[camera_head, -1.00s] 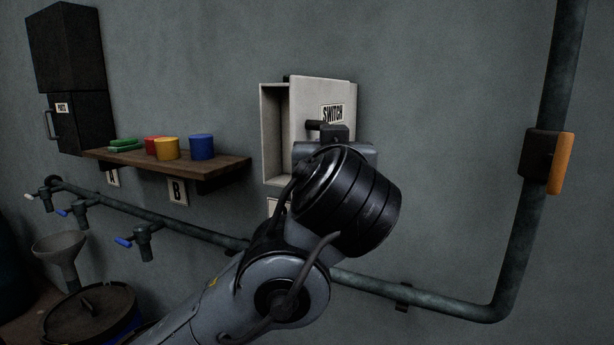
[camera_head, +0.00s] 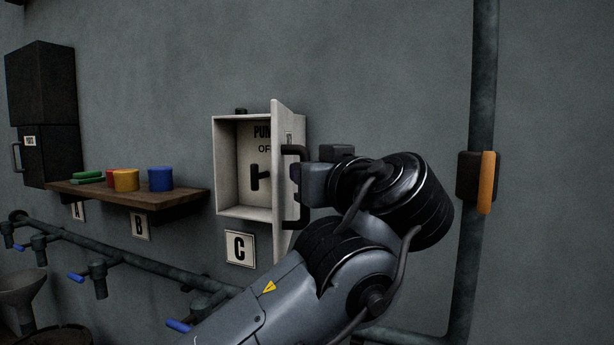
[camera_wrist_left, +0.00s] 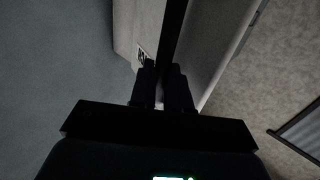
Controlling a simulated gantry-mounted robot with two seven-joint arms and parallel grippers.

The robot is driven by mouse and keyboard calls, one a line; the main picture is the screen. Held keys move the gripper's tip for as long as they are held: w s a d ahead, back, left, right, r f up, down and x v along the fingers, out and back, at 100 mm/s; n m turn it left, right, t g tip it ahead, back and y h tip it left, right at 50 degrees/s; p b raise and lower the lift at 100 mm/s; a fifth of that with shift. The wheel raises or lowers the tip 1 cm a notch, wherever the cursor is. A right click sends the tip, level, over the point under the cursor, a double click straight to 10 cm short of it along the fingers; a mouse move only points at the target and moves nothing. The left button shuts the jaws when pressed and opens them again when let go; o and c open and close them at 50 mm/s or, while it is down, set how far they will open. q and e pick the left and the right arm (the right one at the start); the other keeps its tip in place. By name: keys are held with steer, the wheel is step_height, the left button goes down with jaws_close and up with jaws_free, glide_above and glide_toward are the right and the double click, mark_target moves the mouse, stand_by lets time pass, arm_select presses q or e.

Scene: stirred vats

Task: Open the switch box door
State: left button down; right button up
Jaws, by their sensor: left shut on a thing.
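The white switch box (camera_head: 228,165) is on the wall. Its door (camera_head: 283,170) is hinged on the right and stands swung well out, roughly edge-on to the head view. Inside are a black lever (camera_head: 259,178) and partly hidden lettering. A dark handle (camera_head: 300,222) is on the door's outer face. My left gripper (camera_head: 297,174) is at this handle, its fingertips partly hidden. In the left wrist view the left gripper (camera_wrist_left: 163,85) is shut on the dark handle bar (camera_wrist_left: 173,30), beside the pale door (camera_wrist_left: 208,45). My right gripper is not in view.
A wooden shelf (camera_head: 180,201) with coloured pieces, including a blue cylinder (camera_head: 160,179), is left of the box. Pipes with blue-handled valves (camera_head: 98,275) run below. A vertical pipe (camera_head: 480,90) with an orange-handled part (camera_head: 486,182) stands at right. Bare wall lies between.

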arm_select(q)
steer(key=shift+w+a+f, duration=0.3)
steer(key=shift+a+f, duration=0.05)
steer(key=shift+a, duration=0.05)
steer(key=c, duration=1.4)
jaws_free()
steer(key=shift+c, duration=0.2)
steer(key=o, duration=0.3)
steer(key=shift+r, duration=0.15)
steer(key=shift+o, duration=0.2)
steer(key=shift+d, duration=0.15)
steer(key=shift+s, duration=0.1)
steer(key=b+v, duration=0.3)
steer(key=v, duration=0.7)
steer(key=shift+s+d, duration=0.25)
steer(key=shift+s, duration=0.05)
